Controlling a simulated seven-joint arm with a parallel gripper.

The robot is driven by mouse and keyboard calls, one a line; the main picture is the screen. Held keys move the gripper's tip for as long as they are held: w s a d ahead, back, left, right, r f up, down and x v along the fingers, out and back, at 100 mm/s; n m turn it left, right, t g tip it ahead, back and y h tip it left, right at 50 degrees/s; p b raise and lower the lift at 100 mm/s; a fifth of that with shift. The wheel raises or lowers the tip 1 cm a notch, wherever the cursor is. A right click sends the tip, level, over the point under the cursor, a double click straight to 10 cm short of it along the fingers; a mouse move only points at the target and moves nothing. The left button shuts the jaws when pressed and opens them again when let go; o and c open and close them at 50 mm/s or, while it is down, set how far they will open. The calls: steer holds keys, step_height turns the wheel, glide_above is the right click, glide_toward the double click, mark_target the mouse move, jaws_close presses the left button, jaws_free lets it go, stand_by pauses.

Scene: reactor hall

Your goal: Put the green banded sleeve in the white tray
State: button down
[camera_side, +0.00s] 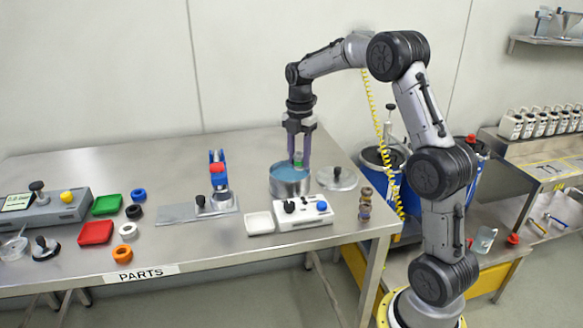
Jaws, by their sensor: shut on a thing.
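My gripper (299,162) points straight down over a round metal pot with blue liquid (290,186). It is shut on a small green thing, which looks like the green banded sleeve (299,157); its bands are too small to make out. The fingertips are at or just above the liquid; I cannot tell whether they touch it. The small square white tray (259,223) lies on the table in front of the pot, a little to the left, and looks empty.
A white control box with knobs (302,214) adjoins the tray's right side. A round lid (337,178) lies right of the pot, and a stack of brownish rings (365,203) stands near the edge. A red and blue fixture (218,175) stands left. Green (106,204) and red (96,233) trays lie far left.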

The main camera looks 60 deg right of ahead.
steer(key=s+a+r, duration=0.4)
steer(key=s, duration=0.4)
steer(key=s+a, duration=0.4)
steer(key=a, duration=1)
glide_above(260, 224)
steer(key=f, duration=0.8)
steer(key=shift+s+a+f, duration=0.1)
steer(key=shift+s+f, duration=0.2)
steer(key=shift+s, duration=0.1)
steer(key=shift+w+f, duration=0.15)
steer(key=shift+f, duration=0.05)
steer(key=shift+w+f, duration=0.15)
steer(key=shift+f, duration=0.85)
steer(key=shift+w+f, duration=0.15)
steer(key=shift+f, duration=0.8)
